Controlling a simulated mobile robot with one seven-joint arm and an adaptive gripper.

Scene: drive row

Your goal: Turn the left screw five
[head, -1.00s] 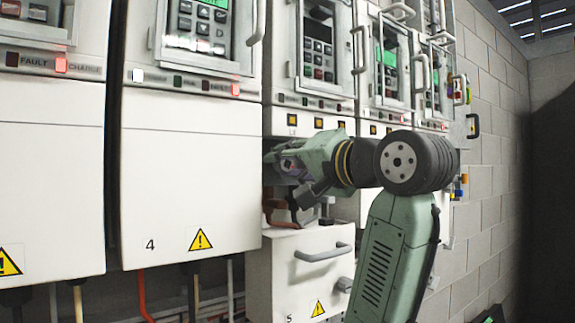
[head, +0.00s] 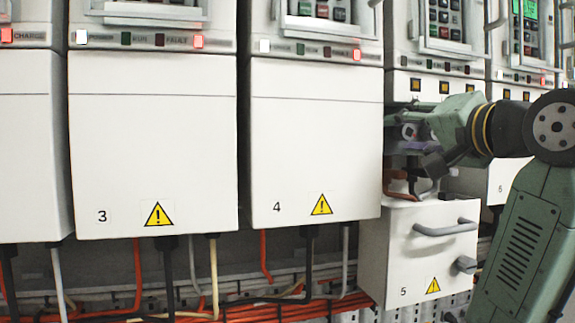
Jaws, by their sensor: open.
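The drive labelled 5 (head: 375,245) is at the right in the head view, with its front cover hanging low and orange and black cables showing in the gap above it. My gripper (head: 408,160) is inside that gap, in front of the open bay. My arm comes in from the right edge. The gripper's fingertips are mostly hidden by its own body and the shadow of the bay. I cannot make out the left screw, nor whether the gripper touches anything there.
Closed drives 4 (head: 315,150) and 3 (head: 150,150) stand to the left. A grey handle (head: 446,228) sticks out of the lowered cover below my gripper. Orange, black and white cables (head: 265,310) run beneath the drives.

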